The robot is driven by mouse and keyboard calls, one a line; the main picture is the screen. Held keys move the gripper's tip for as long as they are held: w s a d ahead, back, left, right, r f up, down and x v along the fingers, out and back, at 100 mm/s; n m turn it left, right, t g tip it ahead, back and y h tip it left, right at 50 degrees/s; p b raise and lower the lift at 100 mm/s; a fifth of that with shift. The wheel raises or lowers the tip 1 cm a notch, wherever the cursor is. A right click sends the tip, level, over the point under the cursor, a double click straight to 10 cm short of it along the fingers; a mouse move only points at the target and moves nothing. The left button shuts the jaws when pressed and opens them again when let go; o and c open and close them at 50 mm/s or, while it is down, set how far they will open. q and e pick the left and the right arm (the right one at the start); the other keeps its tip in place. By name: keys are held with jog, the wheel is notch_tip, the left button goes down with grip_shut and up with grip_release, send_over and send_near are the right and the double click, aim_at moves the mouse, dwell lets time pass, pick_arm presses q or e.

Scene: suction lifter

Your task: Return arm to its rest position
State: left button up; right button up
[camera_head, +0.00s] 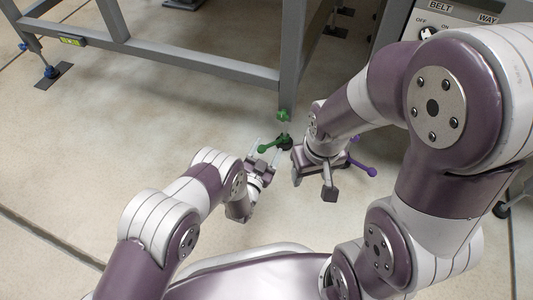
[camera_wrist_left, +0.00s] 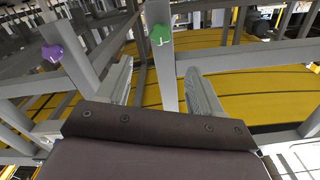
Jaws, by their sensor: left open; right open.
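In the head view my left gripper (camera_head: 267,148) is low in the middle, its fingers pointing up the picture and apart. A green knob (camera_head: 283,115) on the frame's leg lies just beyond it. In the left wrist view both fingers of the left gripper (camera_wrist_left: 158,68) are spread with nothing held. A grey post with a green knob (camera_wrist_left: 160,35) shows between and beyond them. My right gripper (camera_head: 314,186) is just right of the left one, pointing down and open. Nothing shows held in it. The right forearm hides part of the space behind.
A grey metal frame (camera_head: 190,58) stands across the top. A purple-tipped handle (camera_head: 364,170) sticks out beside my right wrist. A control panel (camera_head: 455,18) with a dial is at the upper right. A purple knob (camera_wrist_left: 52,54) shows at left. The floor (camera_head: 90,150) at left is clear.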

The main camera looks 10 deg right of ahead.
dwell(0.4)
pick_arm(q)
jog(key=s+a+f+n+g+y, duration=0.1)
jog(key=s+a+f+g+y, duration=0.15)
jog(key=f, duration=0.25)
jog(key=s+a+f+g+y, duration=0.1)
jog(key=s+f+g+y, duration=0.15)
jog(key=f+g, duration=0.2)
jog(key=s+a+r+n+g+y+p, duration=0.1)
jog(key=s+a+r+g+p, duration=0.1)
jog(key=a+r+p, duration=0.15)
jog(key=s+a+r+n+g+y+p, duration=0.15)
jog(key=s+a+r+p, duration=0.45)
jog(key=r, duration=0.6)
jog(key=s+a+r+n+g+y+p, duration=0.1)
jog(key=s+a+r+n+g+p, duration=0.2)
jog(key=a+r, duration=0.7)
jog(key=s+a+r+n+g+y+p, duration=0.25)
jog(key=s+a+r, duration=0.3)
jog(key=r, duration=0.85)
jog(key=a+r+n+t+h+p, duration=0.1)
jog(key=a+r+t+p, duration=0.1)
jog(key=r+p, duration=3.9)
notch_tip(320, 180, up, 5)
jog(key=shift+w+a+f, duration=0.1)
jog(key=shift+w+a, duration=0.1)
jog(key=shift+a, duration=0.4)
